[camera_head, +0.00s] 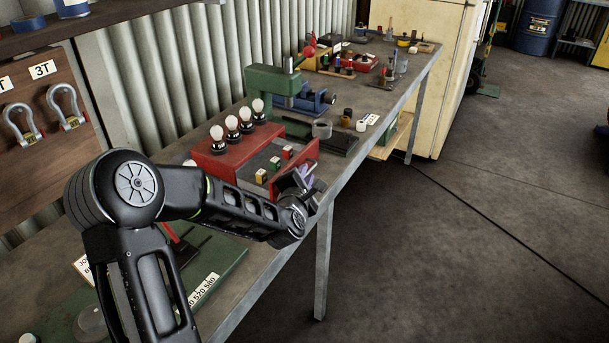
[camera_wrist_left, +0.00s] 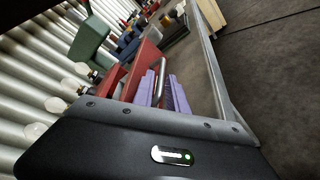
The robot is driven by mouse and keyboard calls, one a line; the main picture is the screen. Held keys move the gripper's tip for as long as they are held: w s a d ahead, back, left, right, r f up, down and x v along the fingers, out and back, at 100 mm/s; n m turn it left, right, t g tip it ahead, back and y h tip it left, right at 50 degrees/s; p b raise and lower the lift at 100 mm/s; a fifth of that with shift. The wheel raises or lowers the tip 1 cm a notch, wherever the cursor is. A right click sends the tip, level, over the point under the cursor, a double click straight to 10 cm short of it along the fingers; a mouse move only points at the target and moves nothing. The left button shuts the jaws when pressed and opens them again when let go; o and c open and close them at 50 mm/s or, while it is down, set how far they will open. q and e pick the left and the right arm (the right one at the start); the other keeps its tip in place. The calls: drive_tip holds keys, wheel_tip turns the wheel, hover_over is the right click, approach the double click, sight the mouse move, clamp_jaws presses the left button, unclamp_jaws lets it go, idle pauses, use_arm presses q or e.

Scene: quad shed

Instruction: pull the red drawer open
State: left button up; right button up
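The red drawer (camera_head: 307,155) stands pulled out from the red cabinet (camera_head: 213,149) on the bench, with a few small boxes (camera_head: 262,175) in its grey inside. Its red front also shows in the left wrist view (camera_wrist_left: 146,57), with a metal bar handle (camera_wrist_left: 162,75). My left gripper (camera_head: 303,178) is at the outer side of the drawer front. In the left wrist view its purple fingers (camera_wrist_left: 160,92) lie on either side of the handle, closed on it. Part of the handle is hidden between them. My right gripper is not in view.
Several bulbs (camera_head: 232,123) stand on the cabinet. Beyond it are a green press (camera_head: 272,80), a blue vise (camera_head: 306,102) and small items on the bench. A green mat (camera_head: 215,275) lies nearer me. The floor (camera_head: 450,250) right of the bench is clear apart from a cable.

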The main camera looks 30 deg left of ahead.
use_arm(q)
drive_tip(key=b+v, duration=0.1)
drive_tip(key=v, duration=0.7)
drive_tip(key=shift+w, duration=0.1)
idle(0.6)
